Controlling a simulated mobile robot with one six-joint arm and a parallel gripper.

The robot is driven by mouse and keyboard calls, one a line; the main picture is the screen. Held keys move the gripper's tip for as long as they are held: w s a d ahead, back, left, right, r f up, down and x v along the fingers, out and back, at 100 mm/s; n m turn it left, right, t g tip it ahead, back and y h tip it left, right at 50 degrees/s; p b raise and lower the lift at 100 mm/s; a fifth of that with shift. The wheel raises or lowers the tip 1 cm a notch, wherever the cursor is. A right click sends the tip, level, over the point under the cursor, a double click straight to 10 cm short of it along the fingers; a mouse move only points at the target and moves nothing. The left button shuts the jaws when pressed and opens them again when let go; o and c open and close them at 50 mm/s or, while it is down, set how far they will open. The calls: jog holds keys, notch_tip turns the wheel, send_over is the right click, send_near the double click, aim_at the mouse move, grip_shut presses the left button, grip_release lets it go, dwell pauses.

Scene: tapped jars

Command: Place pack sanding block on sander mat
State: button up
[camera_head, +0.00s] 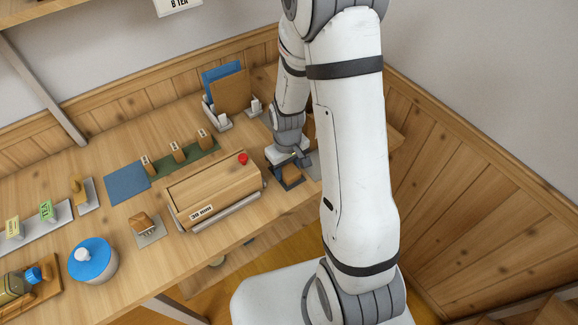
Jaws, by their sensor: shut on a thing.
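My gripper (290,172) is low over the table's right part, just right of the long wooden box. It is shut on a small brown sanding block (292,174), with dark finger parts around it. Whether the block touches the surface below cannot be told. A grey mat (314,170) shows beside the gripper, partly hidden by my arm. Other mats lie to the left: a blue mat (126,184), a green strip (203,159) with several small labelled blocks, and a small grey mat (157,238) bearing a brown block (142,222). Which one is the sander mat is unclear.
The long wooden box (212,188) with a red knob (243,159) stands close left of my gripper. A holder (217,123) with blue and brown sheets stands behind. A blue-lidded jar (93,259) stands front left. The table's front edge is near.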

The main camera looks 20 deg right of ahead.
aim_at(288, 167)
jog(key=o, duration=0.9)
jog(key=shift+f, duration=0.1)
notch_tip(288, 167, up, 12)
jog(key=s+r+m+t, duration=0.1)
jog(key=s+r, duration=0.3)
jog(key=s+r+m+t, duration=0.1)
jog(key=s+r, duration=0.4)
jog(key=s+r+m+t, duration=0.1)
jog(key=s+r, duration=0.3)
jog(key=s, duration=0.1)
jog(key=shift+d+r+m, duration=0.25)
jog(key=shift+d+m, duration=0.05)
jog(key=shift+d, duration=0.05)
